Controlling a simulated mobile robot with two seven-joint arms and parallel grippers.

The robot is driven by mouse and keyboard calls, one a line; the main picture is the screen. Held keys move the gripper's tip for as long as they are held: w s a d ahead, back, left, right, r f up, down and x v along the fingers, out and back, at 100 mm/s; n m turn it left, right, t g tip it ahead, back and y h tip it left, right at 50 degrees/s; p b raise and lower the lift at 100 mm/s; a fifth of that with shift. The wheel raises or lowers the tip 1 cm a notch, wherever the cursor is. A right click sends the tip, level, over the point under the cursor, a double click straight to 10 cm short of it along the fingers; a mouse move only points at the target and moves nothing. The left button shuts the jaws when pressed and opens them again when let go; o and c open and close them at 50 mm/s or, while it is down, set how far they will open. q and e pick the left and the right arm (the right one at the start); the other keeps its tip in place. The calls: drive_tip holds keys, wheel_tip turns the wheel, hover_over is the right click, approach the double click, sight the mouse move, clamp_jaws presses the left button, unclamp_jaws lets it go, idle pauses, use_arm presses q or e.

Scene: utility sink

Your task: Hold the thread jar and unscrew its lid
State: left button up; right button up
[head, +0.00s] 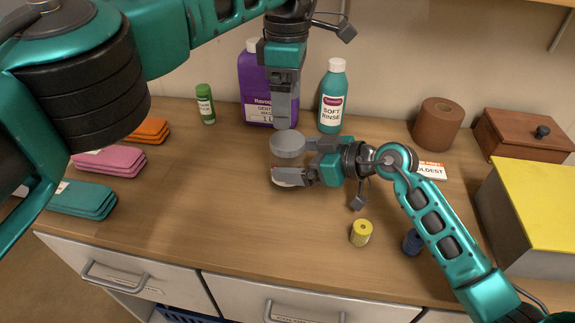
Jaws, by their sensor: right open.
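The thread jar stands mid-counter. Its round grey lid (287,144) is on top, and a pale lower edge (284,183) shows below; the rest of the body is mostly hidden or see-through. My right gripper (303,162) comes in from the right at the jar, jaws open, one finger in front of the body and the other by the lid's right side. I cannot tell whether they touch it. My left gripper (284,112) points down from above, just behind or over the lid. Its fingers are seen edge-on, so its opening is unclear.
A purple bottle (254,85), a teal rinse bottle (333,97) and a green bottle (205,104) stand behind. Folded cloths (108,159) lie left. A yellow spool (361,233) and blue spool (411,242) stand in front. A brown roll (437,123), wooden box (525,135) and yellow-topped box (540,205) are right.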

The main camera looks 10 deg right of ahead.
sight(287, 140)
drive_tip(key=shift+x, duration=1.55)
drive_tip(key=c, duration=1.3)
use_arm(q)
drive_tip(key=shift+c, duration=1)
use_arm(e)
drive_tip(key=c, duration=0.3)
use_arm(q)
drive_tip(key=shift+m, duration=0.9)
use_arm(e)
clamp_jaws()
use_arm(q)
drive_tip(key=m, duration=0.6)
drive_tip(key=shift+m, duration=0.4)
drive_tip(key=shift+f, duration=0.25)
wheel_tip(287, 140, down, 8)
drive_tip(key=shift+r, duration=0.25)
